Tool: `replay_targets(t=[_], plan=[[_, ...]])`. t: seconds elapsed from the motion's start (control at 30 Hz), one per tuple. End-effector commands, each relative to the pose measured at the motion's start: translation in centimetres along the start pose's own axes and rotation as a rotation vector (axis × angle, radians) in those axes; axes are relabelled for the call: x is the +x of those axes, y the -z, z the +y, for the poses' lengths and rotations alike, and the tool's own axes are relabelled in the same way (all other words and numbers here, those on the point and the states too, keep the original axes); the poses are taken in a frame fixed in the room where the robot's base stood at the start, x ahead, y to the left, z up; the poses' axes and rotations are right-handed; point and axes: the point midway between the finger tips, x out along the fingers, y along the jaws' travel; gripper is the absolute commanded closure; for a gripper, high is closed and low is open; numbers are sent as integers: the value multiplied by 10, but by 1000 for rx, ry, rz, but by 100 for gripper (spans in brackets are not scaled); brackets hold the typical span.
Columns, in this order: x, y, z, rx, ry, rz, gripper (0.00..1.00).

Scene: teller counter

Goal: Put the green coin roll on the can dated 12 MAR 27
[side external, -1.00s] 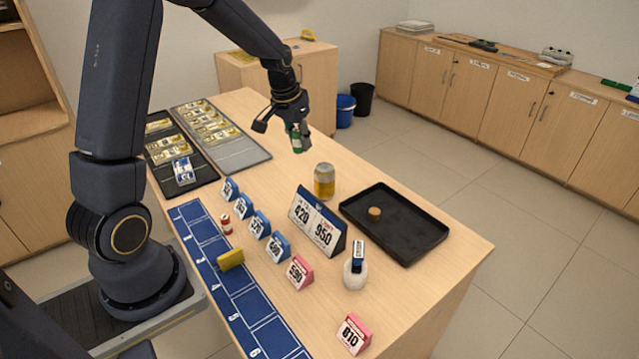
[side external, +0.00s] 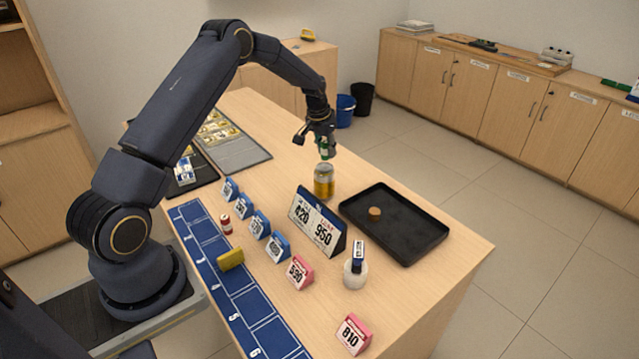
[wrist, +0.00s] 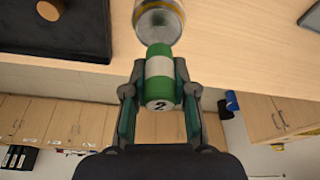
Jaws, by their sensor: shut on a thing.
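The green coin roll (side external: 326,151), with a pale band and a "2" on its end in the wrist view (wrist: 160,85), is held by my gripper (side external: 318,145). The gripper's fingers, also in the wrist view (wrist: 160,98), are closed on both sides of the roll. A yellow can with a silver top (side external: 324,184) stands upright on the counter just below the roll. Its top also shows in the wrist view (wrist: 159,22), beyond the roll's far end. I see a small gap between roll and can top in the side view. No date is readable on the can.
A black tray (side external: 421,248) with a cork-coloured piece (side external: 375,212) lies right of the can. A large price stand (side external: 317,222) is in front of it.

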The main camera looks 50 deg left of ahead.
Motion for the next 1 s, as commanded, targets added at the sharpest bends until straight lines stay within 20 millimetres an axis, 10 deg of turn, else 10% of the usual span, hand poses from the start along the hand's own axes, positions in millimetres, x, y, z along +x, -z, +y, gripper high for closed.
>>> replay_targets(t=[0.5, 0.53, 0.7, 1.0], plan=[[27, -9, 0, 0, 0, -2, 100], [28, -10, 0, 0, -1, -3, 73], [28, -10, 0, 0, 0, -3, 55], [27, -9, 0, 0, 0, -3, 48]])
